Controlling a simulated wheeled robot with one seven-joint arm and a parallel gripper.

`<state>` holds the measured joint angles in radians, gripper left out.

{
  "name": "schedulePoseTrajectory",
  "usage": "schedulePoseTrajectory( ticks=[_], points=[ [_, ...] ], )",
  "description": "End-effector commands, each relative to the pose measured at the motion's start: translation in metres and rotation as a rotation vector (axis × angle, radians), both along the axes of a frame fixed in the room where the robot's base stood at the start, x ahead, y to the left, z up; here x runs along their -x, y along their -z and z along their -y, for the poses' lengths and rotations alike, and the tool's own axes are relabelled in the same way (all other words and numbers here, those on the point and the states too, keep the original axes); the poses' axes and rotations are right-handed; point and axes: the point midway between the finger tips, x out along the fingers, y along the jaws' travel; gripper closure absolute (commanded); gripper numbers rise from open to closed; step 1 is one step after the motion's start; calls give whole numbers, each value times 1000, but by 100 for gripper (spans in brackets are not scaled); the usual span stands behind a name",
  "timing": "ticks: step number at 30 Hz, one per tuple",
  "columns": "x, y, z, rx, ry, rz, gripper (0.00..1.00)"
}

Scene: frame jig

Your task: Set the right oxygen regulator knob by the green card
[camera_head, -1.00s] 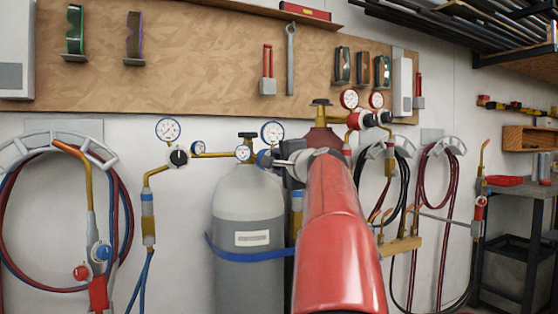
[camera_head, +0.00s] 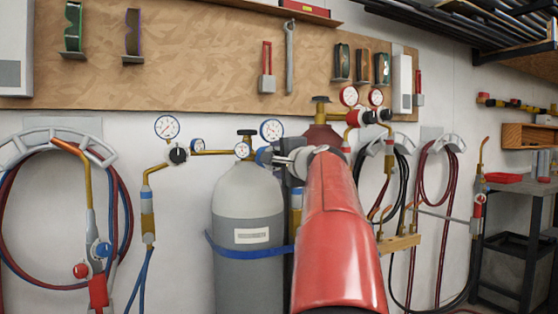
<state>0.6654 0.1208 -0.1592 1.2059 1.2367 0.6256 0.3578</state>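The grey oxygen cylinder (camera_head: 230,205) stands against the wall with a blue strap around it. Its regulator has a round gauge (camera_head: 271,130) and a smaller gauge (camera_head: 242,150). A blue regulator knob (camera_head: 264,156) sits just right of the small gauge. My gripper (camera_head: 283,160) is at the right side of this knob, its grey fingers pointing left at it. My red arm hides part of that area, so I cannot tell whether the fingers touch the knob or how far apart they are. I cannot make out a green card.
Left of the cylinder, a black knob (camera_head: 178,155) sits under another gauge (camera_head: 167,127) on a brass pipe. A dark red cylinder (camera_head: 318,134) stands behind my arm, with red-rimmed gauges (camera_head: 349,96) to its right. Hoses hang on both sides. A dark cart (camera_head: 510,240) is at far right.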

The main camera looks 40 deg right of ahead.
Motion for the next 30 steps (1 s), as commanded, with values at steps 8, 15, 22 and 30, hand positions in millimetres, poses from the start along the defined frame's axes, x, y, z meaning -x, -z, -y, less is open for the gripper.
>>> schedulePoseTrajectory(
  ticks=[8, 15, 22, 30],
  points=[
    [24, 1, -6, 1, 1, 2, 41],
    [62, 1, -15, 0, 1, 1, 41],
    [76, 1, -18, 0, 1, 0, 41],
    [76, 0, -18, 0, 1, 0, 41]
  ],
)
